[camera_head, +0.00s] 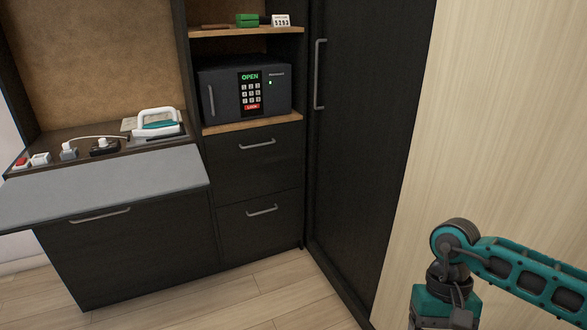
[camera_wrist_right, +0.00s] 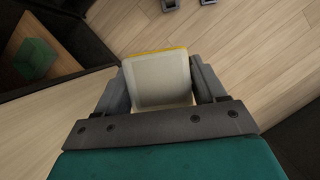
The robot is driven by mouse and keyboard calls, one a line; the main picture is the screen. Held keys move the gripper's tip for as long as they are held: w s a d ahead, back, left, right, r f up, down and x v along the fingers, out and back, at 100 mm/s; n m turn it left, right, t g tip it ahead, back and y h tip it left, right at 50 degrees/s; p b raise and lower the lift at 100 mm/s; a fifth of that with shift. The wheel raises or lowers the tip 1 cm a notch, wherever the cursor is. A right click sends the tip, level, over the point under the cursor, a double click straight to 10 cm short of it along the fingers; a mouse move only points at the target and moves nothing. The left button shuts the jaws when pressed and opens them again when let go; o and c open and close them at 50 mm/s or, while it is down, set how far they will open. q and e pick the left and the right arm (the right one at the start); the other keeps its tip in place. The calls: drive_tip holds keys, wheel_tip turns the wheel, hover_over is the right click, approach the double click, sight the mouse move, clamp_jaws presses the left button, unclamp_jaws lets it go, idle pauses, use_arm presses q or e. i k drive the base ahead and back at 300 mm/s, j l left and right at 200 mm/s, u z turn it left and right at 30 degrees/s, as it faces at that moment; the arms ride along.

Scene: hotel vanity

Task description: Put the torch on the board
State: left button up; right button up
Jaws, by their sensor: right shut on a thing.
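My right gripper (camera_wrist_right: 161,75) is shut on a pale white, squarish thing (camera_wrist_right: 160,80) with a yellow edge, seen end-on in the right wrist view. It may be the torch, but its full shape is hidden. In the head view only my right arm shows, at the lower right; its gripper is out of frame. A flat grey board (camera_head: 105,188) lies level at the left, in front of the counter, with its top bare. My left gripper is not in view.
An iron (camera_head: 157,123), plugs and a socket block (camera_head: 104,147) sit on the counter behind the board. A safe (camera_head: 247,88) reading OPEN stands on a shelf. Above it are a green box (camera_head: 247,20) and a number card (camera_head: 281,20). A tall dark door (camera_head: 365,130) stands right of these.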

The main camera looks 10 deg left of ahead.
sight(135, 174)
drive_tip(key=u, duration=1.25)
drive_tip(key=i+j+u, duration=0.25)
drive_tip(key=i+j, duration=0.3)
drive_tip(key=i, duration=0.15)
